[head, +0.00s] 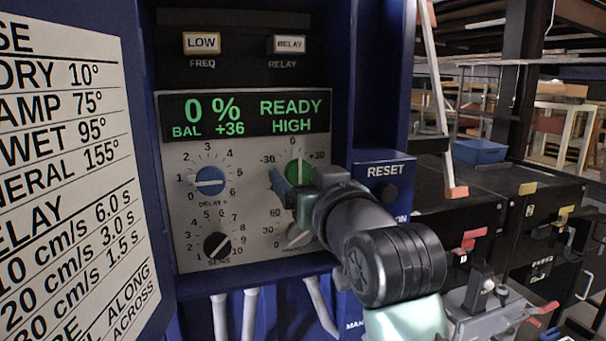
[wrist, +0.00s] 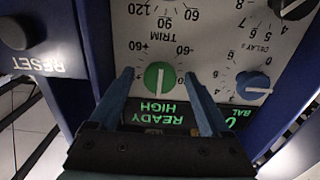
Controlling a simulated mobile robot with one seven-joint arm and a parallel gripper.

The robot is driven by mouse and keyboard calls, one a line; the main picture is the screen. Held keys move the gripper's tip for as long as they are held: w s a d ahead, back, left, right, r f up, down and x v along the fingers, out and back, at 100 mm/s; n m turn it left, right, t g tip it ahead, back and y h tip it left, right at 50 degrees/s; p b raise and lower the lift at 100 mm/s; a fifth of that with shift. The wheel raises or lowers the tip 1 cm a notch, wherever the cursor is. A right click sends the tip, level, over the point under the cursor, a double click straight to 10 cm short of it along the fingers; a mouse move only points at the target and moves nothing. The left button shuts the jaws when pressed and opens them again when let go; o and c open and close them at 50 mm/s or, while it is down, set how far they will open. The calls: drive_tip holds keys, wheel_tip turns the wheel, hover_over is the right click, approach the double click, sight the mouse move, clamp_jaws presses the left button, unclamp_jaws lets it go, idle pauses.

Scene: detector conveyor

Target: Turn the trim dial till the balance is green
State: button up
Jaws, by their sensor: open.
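The green trim dial (head: 298,172) sits on the pale panel below the display, its white line nearly upright near the 0 mark. In the wrist view the dial (wrist: 160,77) lies between my two blue fingers, with gaps on both sides. My gripper (wrist: 159,76) is open around it; in the head view my gripper (head: 294,185) covers the dial's lower part, and its far finger is hard to make out. The display (head: 245,116) reads 0 %, BAL +36, READY and HIGH in green letters on dark.
A blue delay dial (head: 209,181) and a black sens dial (head: 217,246) are left of the trim dial. A dial below it is mostly hidden by my arm. The RESET button (head: 389,193) is close on the right. The blue cabinet frame borders the panel.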

drive_tip(key=shift+c, duration=0.3)
clamp_jaws()
drive_tip(key=shift+b, duration=0.35)
drive_tip(key=n+b, duration=0.2)
drive_tip(key=n, duration=0.1)
drive_tip(key=shift+f+b, duration=0.2)
drive_tip(key=shift+b, duration=0.1)
drive_tip(key=n+b, duration=0.3)
drive_tip(key=n, duration=0.1)
drive_tip(key=n+b, duration=0.2)
drive_tip(key=n, duration=0.3)
drive_tip(key=shift+d+r+b, duration=0.1)
drive_tip(key=shift+r+b, duration=0.05)
drive_tip(key=shift+b, duration=0.25)
drive_tip(key=shift+r+n+b, duration=0.1)
drive_tip(key=shift+n+b, duration=0.55)
drive_tip(key=shift+n, duration=1.45)
